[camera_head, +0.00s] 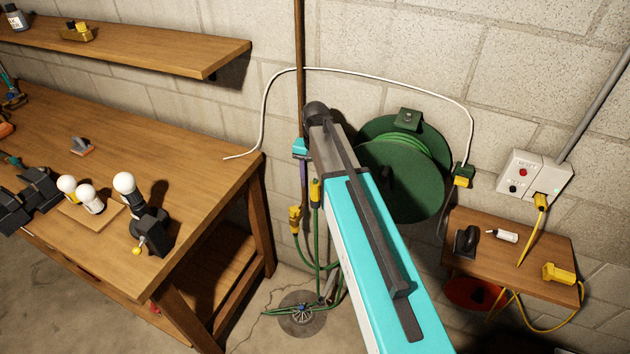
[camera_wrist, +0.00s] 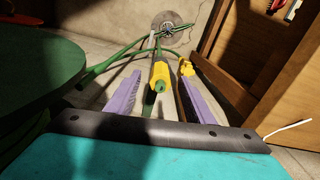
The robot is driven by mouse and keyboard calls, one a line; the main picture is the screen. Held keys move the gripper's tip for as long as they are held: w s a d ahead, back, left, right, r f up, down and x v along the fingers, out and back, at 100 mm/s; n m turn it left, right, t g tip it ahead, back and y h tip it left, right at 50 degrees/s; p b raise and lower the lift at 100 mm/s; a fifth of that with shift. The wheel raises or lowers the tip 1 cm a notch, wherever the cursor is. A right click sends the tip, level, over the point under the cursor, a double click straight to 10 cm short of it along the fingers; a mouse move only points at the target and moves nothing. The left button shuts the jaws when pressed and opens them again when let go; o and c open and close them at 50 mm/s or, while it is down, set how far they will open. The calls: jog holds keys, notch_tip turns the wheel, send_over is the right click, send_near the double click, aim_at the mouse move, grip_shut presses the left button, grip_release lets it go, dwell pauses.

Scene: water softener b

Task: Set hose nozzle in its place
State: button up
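A yellow nozzle-like fitting (camera_head: 316,190) stands upright at the top of a green hose beside the bench. In the wrist view the same kind of yellow fitting (camera_wrist: 160,76), with a green end, is between the fingers of my gripper (camera_wrist: 163,82). The purple fingers are spread, with a gap on each side of it. A second yellow fitting (camera_head: 295,216) hangs lower left; in the wrist view it shows by the right fingertip (camera_wrist: 187,67). I cannot tell which fitting is the hose nozzle. In the head view my arm hides part of the gripper.
A green hose reel (camera_head: 400,180) is on the wall right of my arm. A brown post (camera_head: 299,40) rises behind the gripper. The wooden workbench (camera_head: 190,160) is left. A round floor drain (camera_head: 300,312) lies below. A small wooden shelf (camera_head: 490,260) is right.

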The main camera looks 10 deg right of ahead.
jog(key=shift+r, duration=0.2)
notch_tip(320, 180, up, 14)
jog(key=b, duration=0.4)
jog(key=shift+f, duration=0.25)
dwell(0.5)
jog(key=shift+f, duration=0.15)
dwell(0.6)
